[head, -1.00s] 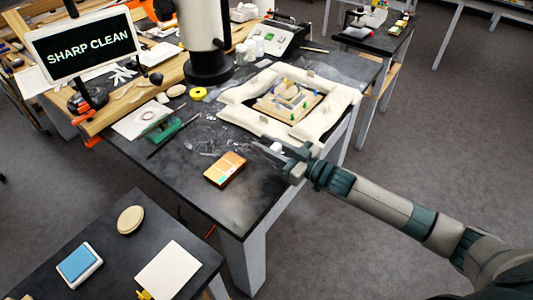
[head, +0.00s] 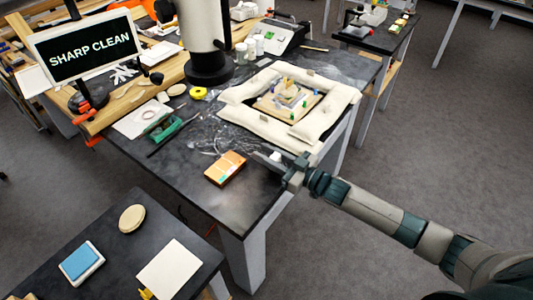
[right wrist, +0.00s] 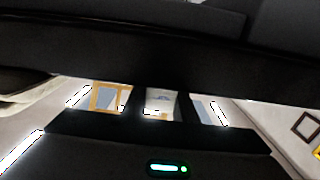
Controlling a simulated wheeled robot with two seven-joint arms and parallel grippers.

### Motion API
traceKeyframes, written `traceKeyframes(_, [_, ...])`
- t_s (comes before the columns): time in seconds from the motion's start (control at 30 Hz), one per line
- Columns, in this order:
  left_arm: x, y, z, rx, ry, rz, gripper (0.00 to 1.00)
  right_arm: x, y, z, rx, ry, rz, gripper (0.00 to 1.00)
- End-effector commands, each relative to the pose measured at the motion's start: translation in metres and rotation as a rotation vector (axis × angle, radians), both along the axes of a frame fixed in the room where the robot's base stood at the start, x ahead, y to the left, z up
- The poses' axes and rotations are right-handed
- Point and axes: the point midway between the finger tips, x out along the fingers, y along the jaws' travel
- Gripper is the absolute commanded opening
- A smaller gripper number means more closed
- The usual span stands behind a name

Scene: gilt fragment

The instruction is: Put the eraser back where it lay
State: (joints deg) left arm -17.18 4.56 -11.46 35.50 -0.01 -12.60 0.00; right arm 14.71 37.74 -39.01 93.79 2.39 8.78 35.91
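The eraser (head: 276,156) looks like a small white block. In the head view it sits between the dark fingers of my right gripper (head: 272,160), above the black worktable near its right edge. The gripper reaches in from the right and seems shut on it; the fingers hide part of the block. In the right wrist view the two dark fingers (right wrist: 162,104) stand apart with a pale patch between them, and the room's walls and lights show behind. My left gripper is out of view.
An orange box (head: 225,168) lies just left of the gripper. Behind is a cream padded frame (head: 318,128) around a gilt fragment (head: 287,99). A green tool rest (head: 165,130) is to the left. The black tabletop (head: 235,205) is clear in front.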

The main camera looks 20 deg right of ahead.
Motion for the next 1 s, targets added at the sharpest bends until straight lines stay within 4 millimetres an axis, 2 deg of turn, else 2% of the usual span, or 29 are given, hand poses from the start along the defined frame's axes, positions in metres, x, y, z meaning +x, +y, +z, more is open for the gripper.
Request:
traceKeyframes(0.03, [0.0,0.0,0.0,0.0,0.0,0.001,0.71,0.0,0.0,0.0,-0.001,0.001,0.0,0.36])
traceKeyframes(0.07, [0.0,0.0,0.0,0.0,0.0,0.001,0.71,0.0,0.0,0.0,0.0,0.0,0.0,0.43])
traceKeyframes(0.57, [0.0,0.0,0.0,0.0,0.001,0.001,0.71,-0.004,-0.003,0.001,0.0,0.001,0.0,0.43])
traceKeyframes(0.77, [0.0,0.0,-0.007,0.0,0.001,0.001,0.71,-0.023,-0.018,-0.001,-0.002,0.002,0.0,0.43])
traceKeyframes(1.0, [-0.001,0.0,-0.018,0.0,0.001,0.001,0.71,-0.056,-0.043,-0.001,0.0,0.004,0.0,0.43])
